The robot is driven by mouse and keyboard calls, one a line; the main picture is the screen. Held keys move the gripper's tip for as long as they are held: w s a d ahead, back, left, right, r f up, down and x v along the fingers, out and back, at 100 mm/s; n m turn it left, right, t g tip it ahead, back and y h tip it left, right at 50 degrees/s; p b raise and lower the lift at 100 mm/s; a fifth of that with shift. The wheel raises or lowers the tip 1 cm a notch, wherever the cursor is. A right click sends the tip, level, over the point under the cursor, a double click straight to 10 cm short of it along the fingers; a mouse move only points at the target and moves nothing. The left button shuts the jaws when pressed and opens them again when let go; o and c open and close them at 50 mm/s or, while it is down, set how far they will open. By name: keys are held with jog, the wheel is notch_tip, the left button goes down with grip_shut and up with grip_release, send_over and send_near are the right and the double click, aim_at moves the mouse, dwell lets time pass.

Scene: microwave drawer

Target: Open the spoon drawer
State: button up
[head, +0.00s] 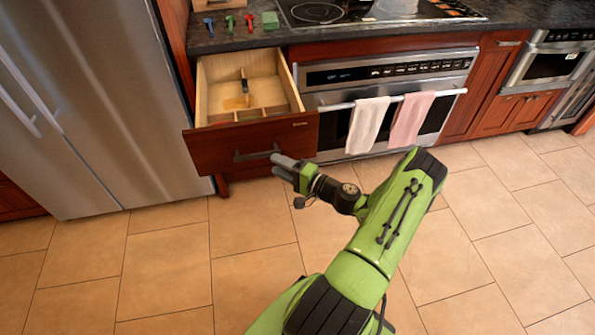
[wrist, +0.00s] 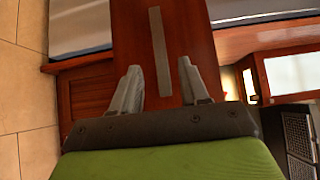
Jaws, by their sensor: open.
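The drawer (head: 212,147) under the counter is pulled out, with a dark red wood front and a pale wooden inside. A spoon-like utensil (head: 245,84) lies in its divided tray. The drawer's dark bar handle (head: 257,154) is on the front. My gripper (head: 280,165) is at the right end of the handle in the head view. In the wrist view my gripper (wrist: 162,84) has its fingers apart, with the grey handle (wrist: 160,48) running lengthwise ahead of and between them. I cannot tell whether the fingers touch the handle.
A steel fridge (head: 95,100) stands left of the drawer. An oven (head: 390,75) with two hanging towels (head: 367,124) is to the right. Small coloured items (head: 230,23) sit on the counter (head: 245,40) above. The tiled floor (head: 170,260) in front is clear.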

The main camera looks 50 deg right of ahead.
jog(key=s+d, duration=0.1)
jog(key=s, duration=0.6)
jog(key=shift+s+d+p, duration=0.15)
jog(key=shift+s+p, duration=0.05)
jog(key=shift+p, duration=0.2)
jog(key=w+a+r+n+g+y+p, duration=0.3)
jog(key=a+r+n+g+p, duration=0.3)
jog(key=a+r+n+g, duration=0.95)
jog(key=s+a+r+t+h+p, duration=0.1)
jog(key=s+a+r+h+p, duration=0.1)
jog(key=s+a+r, duration=0.3)
jog(key=s+a+r+t+h+p, duration=0.2)
jog(key=s+a+r+h, duration=0.2)
jog(key=s+r, duration=0.6)
notch_tip(320, 180, up, 3)
jog(key=shift+s+a+r, duration=0.2)
jog(key=shift+a, duration=0.95)
jog(key=shift+t, duration=0.25)
